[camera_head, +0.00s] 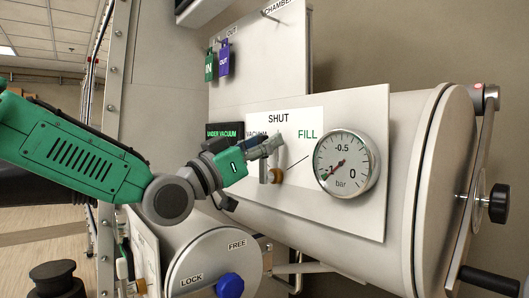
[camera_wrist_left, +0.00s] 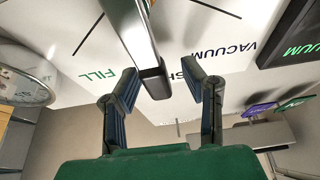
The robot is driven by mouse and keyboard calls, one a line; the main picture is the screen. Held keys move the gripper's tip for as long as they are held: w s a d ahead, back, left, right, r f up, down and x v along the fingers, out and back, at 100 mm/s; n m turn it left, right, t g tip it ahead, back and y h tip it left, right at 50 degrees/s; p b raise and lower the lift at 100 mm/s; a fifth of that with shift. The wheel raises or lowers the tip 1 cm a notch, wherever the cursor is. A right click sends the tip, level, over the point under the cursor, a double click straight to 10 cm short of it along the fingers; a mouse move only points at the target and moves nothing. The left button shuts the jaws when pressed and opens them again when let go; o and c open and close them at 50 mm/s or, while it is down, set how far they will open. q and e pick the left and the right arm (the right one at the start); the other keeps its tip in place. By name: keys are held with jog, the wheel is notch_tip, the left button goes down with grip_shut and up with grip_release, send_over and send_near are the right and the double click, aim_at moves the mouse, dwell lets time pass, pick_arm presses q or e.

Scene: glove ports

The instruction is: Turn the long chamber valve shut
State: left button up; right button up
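The long chamber valve has a brass hub (camera_head: 276,176) on a white plate marked VACUUM, SHUT and FILL. Its grey bar lever (camera_wrist_left: 140,45) runs down from the top edge in the left wrist view, its dark end covering part of the word SHUT. In the head view the lever is largely hidden by my gripper, so its exact setting is hard to tell. My left gripper (camera_head: 272,146) is at the lever. In the left wrist view its fingers (camera_wrist_left: 163,87) are apart, one on each side of the lever's end, with gaps showing. My right gripper is not in view.
A round bar gauge (camera_head: 347,162) sits just right of the valve, its needle toward lower left. A dark UNDER VACUUM sign (camera_head: 225,133) is at left. Green and purple tags (camera_head: 224,58) hang above. A large cylinder with a black knob (camera_head: 499,203) stands right; a LOCK/FREE door (camera_head: 215,265) is below.

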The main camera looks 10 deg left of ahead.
aim_at(278, 93)
pick_arm(q)
notch_tip(278, 93, up, 8)
jog(key=shift+r, duration=0.1)
dwell(0.7)
